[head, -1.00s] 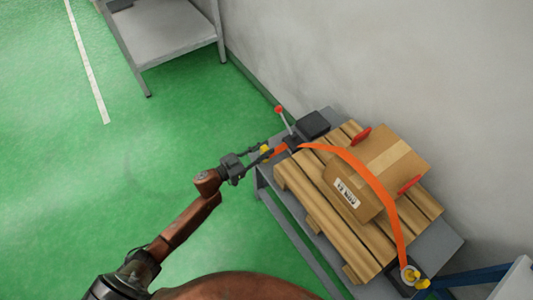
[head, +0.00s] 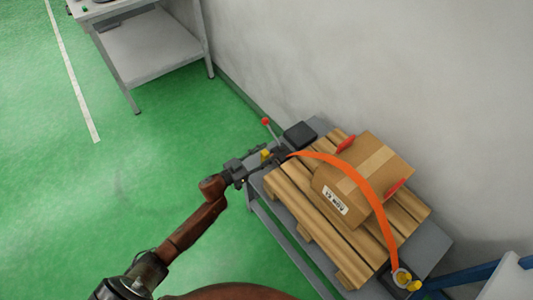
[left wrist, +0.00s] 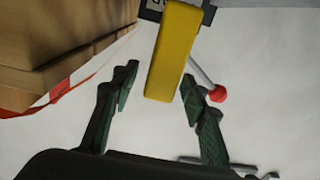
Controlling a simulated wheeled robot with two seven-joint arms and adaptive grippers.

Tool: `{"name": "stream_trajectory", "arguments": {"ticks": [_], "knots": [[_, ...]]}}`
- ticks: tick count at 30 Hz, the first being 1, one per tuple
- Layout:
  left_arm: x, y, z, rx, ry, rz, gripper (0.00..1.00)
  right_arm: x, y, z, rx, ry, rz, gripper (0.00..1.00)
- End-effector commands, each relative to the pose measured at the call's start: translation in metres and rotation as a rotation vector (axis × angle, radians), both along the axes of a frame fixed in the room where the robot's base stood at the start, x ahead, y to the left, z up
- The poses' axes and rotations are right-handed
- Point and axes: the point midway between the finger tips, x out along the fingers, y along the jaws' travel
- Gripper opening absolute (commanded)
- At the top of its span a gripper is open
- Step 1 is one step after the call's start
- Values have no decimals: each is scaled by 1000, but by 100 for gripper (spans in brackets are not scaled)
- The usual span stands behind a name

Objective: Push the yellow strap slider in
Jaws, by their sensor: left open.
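The yellow strap slider (left wrist: 174,52) shows large in the left wrist view, as a yellow block between and just beyond my fingertips. I cannot tell whether a finger touches the slider. The orange strap (head: 352,178) arches from beside the slider over the carton. My right gripper is not in view.
A carton (head: 372,165) with red corner guards sits on a wooden pallet (head: 330,235) on a grey bench (head: 432,245). A red-knobbed lever (head: 266,122) and a black box (head: 300,134) stand close to the slider. The wall is behind; green floor is free at left.

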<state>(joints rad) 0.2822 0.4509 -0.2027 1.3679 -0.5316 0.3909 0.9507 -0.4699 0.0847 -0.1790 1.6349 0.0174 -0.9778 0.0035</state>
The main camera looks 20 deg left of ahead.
Motion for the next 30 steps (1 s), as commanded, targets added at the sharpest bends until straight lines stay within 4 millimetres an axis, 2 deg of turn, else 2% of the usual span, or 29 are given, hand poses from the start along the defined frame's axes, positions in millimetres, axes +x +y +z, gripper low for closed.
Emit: {"name": "stream_trajectory", "arguments": {"ticks": [5, 9, 21, 25, 30], "knots": [[-1, 0, 0, 0, 0, -1, 41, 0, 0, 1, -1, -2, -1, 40], [-9, 4, -1, 0, 1, -1, 41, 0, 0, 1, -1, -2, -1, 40], [-77, 41, -1, 0, 2, -1, 41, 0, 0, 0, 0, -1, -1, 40], [-93, 51, -1, 1, 2, 0, 41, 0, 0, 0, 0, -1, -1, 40], [-104, 56, -1, 0, 1, -2, 41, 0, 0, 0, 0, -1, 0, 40]]}}
